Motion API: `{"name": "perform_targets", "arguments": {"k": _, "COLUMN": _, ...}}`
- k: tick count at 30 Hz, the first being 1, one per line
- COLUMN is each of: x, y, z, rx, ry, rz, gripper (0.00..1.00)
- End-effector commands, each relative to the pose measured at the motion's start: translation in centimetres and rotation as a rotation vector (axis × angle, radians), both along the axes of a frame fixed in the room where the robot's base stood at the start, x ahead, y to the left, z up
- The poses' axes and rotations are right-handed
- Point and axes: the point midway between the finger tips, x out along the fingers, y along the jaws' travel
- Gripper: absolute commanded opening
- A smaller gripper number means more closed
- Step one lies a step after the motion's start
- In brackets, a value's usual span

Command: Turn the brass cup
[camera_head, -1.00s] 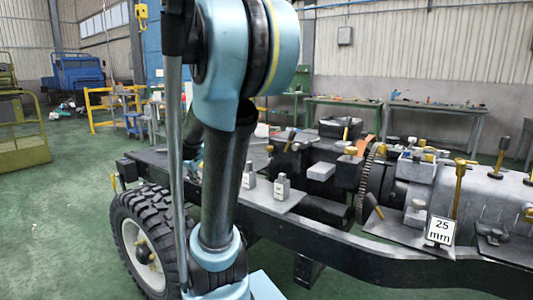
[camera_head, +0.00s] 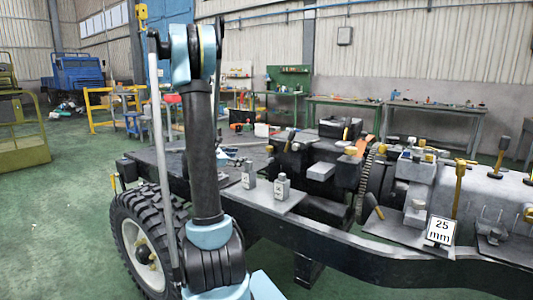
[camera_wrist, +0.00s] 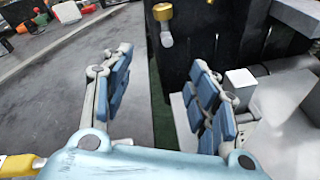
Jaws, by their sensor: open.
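In the wrist view a round brass cup (camera_wrist: 162,12) shows at the top, with a pale grey rounded part just below it and a dark block behind it. My gripper (camera_wrist: 163,92) is open and empty. Its two blue-padded fingers stand wide apart, and the cup is beyond their tips, apart from them. In the head view several small brass-coloured tops show on the chassis, and I cannot tell which is this cup. My arm hides part of the chassis there, and my gripper cannot be made out.
The chassis frame (camera_head: 345,248) crosses the head view, with two small grey bottles, a toothed ring (camera_head: 368,180) and a "25 mm" sign (camera_head: 440,230). In the wrist view a grey block (camera_wrist: 240,82) sits near the right finger. A grey flat surface (camera_wrist: 55,85) lies left, with loose items at its far end.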

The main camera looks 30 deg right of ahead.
Motion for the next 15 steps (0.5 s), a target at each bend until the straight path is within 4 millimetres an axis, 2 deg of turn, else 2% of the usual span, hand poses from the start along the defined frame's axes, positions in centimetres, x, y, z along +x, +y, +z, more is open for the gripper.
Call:
{"name": "perform_targets", "arguments": {"k": 6, "x": 1.1, "y": -2.5, "z": -0.8, "rx": -0.193, "ry": 0.178, "rz": -0.013, "gripper": 0.54}}
{"name": "perform_targets", "arguments": {"k": 15, "x": 1.6, "y": -3.8, "z": -1.3, "rx": -0.324, "ry": 0.307, "rz": -0.031, "gripper": 0.54}}
